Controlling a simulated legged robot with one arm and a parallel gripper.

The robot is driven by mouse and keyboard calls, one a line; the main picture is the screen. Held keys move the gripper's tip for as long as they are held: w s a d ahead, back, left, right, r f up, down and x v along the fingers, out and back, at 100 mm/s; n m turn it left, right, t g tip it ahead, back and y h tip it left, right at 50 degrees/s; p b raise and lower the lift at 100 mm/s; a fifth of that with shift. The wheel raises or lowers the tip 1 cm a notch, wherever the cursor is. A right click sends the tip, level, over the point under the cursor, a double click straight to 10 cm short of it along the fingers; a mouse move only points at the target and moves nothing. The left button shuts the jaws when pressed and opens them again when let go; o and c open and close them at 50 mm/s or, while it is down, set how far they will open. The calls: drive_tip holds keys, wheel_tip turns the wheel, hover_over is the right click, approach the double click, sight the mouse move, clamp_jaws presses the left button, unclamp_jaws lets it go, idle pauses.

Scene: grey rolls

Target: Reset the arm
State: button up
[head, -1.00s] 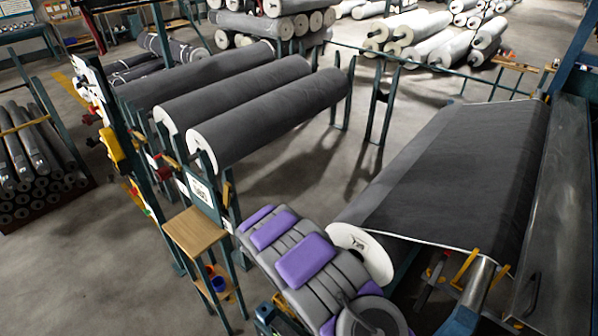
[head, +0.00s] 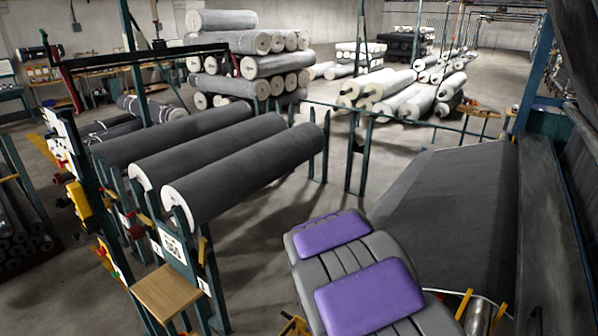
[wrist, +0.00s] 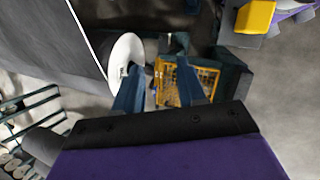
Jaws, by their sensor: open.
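My gripper (wrist: 160,80) shows in the wrist view as two dark blue fingers, spread apart with nothing held between them. They stand out past a black edge with a purple panel behind it. A dark roll with a white round end (wrist: 126,58) is just beyond the left finger. A yellow crate (wrist: 183,78) shows lower down, behind the fingers. In the head view, a grey and purple padded part of my own body fills the bottom middle. The gripper itself does not show in the head view.
Several dark rolls (head: 247,172) lie on a teal rack at the left. A wooden shelf (head: 167,290) juts out in front of it. A large machine with grey cloth (head: 445,205) stands at the right. Stacked rolls (head: 265,67) stand behind. Bare floor (head: 295,205) lies between rack and machine.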

drive_tip(key=s+r+m+g+y+b, duration=0.1)
drive_tip(key=s+m, duration=0.5)
drive_tip(key=s, duration=0.9)
drive_tip(key=s+r+m+g+y+b, duration=0.1)
drive_tip(key=s+m+b, duration=0.5)
drive_tip(key=s, duration=1)
drive_tip(key=m+g+y, duration=0.1)
drive_tip(key=y, duration=0.1)
drive_tip(key=shift+s+r+y, duration=0.2)
drive_tip(key=shift+s+y, duration=0.05)
drive_tip(key=shift+y, duration=0.05)
drive_tip(key=shift+d+f, duration=0.1)
drive_tip(key=shift+d, duration=0.05)
